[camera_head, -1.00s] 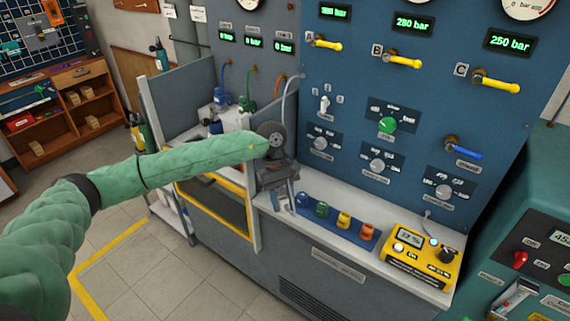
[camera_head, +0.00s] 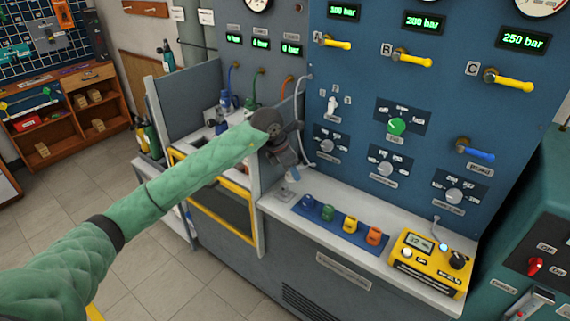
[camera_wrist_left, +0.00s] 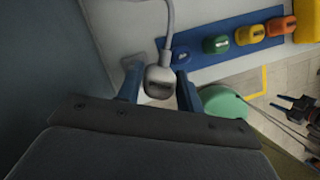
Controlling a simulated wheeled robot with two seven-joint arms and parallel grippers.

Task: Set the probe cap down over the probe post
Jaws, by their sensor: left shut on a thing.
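My left gripper (camera_wrist_left: 160,90) is shut on the grey probe cap (camera_wrist_left: 159,82), which sits between its two blue fingers in the left wrist view. A grey hose runs up from the cap. In the head view my left gripper (camera_head: 291,172) is above the bench, left of the coloured caps; the cap is hard to make out there. A small grey plate (camera_wrist_left: 137,60) lies on the bench beside the cap in the wrist view. I cannot make out the probe post clearly. My right gripper (camera_wrist_left: 282,102) appears at the wrist view's right edge, its tips apart and empty.
A blue strip (camera_head: 340,228) holds blue, green, yellow and orange caps on the white bench. A yellow meter box (camera_head: 431,262) stands to its right. The blue panel (camera_head: 350,100) with valve handles rises behind. A grey partition (camera_head: 262,215) stands left of the bench.

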